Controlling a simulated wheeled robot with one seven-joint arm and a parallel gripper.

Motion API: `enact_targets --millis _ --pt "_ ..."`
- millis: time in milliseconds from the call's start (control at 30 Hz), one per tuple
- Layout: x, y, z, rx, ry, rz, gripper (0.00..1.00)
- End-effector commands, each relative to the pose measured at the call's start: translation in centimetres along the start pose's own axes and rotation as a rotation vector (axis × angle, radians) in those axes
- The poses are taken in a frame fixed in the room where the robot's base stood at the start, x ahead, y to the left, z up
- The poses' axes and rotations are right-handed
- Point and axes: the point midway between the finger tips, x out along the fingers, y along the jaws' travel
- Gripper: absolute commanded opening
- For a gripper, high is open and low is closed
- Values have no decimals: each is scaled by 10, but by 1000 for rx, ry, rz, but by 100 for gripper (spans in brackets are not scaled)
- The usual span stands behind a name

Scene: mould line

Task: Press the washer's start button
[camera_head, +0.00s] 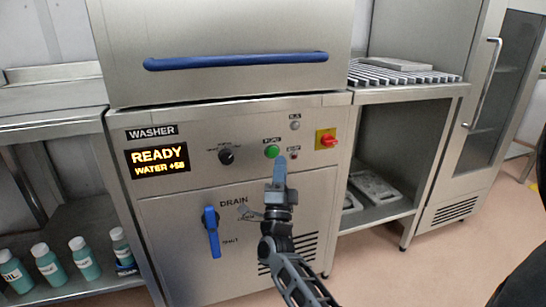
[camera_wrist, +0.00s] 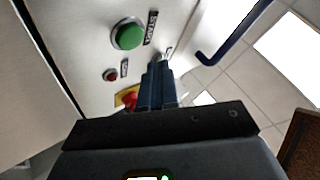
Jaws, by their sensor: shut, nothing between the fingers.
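The washer's front panel (camera_head: 200,188) has a round green button (camera_head: 272,152) under a small label. In the wrist view the green button (camera_wrist: 128,34) stands beside a label reading START. My gripper (camera_head: 280,160) is shut and empty, its blue fingertips just below and right of the button in the head view. In the wrist view the fingertips (camera_wrist: 158,68) point at the panel, off to one side of the button. No contact shows, and the gap to the panel is hard to judge. The display (camera_head: 158,163) reads READY, WATER +58.
A blue drain lever (camera_head: 211,231) is below, a blue handle (camera_head: 235,61) above.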

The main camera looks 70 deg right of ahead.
Motion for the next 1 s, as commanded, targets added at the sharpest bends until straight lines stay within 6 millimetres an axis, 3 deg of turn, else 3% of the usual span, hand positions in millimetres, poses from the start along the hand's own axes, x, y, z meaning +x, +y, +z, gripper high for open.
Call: enact_targets --millis 300,1000 --pt "15 12 12 1 0 0 0" --pt "16 12 12 0 0 0 0"
